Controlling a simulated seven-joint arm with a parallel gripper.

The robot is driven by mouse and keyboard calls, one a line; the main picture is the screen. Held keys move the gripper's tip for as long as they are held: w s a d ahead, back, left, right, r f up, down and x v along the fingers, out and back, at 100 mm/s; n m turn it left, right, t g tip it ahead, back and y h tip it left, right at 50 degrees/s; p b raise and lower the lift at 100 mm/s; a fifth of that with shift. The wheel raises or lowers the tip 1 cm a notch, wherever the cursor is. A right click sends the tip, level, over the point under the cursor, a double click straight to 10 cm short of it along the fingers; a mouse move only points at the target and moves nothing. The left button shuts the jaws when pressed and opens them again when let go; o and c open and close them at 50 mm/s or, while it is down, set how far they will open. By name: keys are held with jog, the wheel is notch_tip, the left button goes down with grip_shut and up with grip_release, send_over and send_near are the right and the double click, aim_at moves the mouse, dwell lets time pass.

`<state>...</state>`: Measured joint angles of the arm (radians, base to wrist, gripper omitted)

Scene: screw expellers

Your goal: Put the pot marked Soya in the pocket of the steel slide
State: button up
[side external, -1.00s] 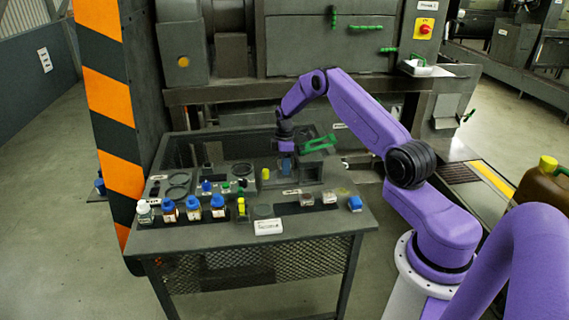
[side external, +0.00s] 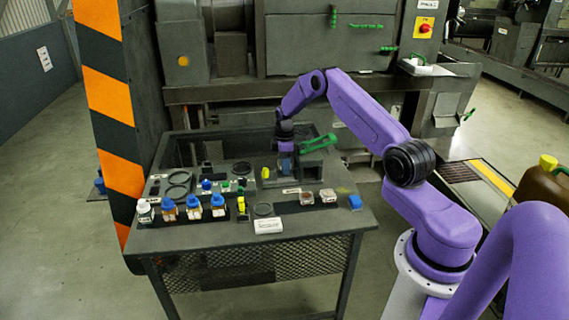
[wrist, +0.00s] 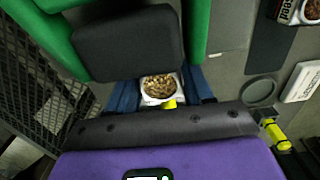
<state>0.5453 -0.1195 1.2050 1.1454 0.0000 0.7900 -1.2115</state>
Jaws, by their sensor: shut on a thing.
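My gripper (side external: 286,162) is low over the back middle of the table. Its blue fingers (wrist: 160,92) are shut on a small white pot (wrist: 160,87) filled with brown bits, seen from above in the wrist view. Its label is not readable, and the pot is not clear in the side view. A dark box-like steel fixture (side external: 314,168), apparently the slide, stands just right of my gripper under a green handle (side external: 320,143). In the wrist view a dark block (wrist: 125,42) lies just beyond the pot, between green bars. The pocket is not clearly visible.
Two more pots, one brown (side external: 307,198) and one pale (side external: 328,196), stand at the front right beside a blue block (side external: 355,202). Blue-capped bottles (side external: 193,207) line the front left. A white card (side external: 268,226) lies at the front edge. A yellow piece (side external: 265,173) stands left of my gripper.

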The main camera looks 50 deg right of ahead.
jog(key=shift+f, duration=0.5)
dwell(1.1)
jog(key=o, duration=1.6)
jog(key=shift+r, duration=4.45)
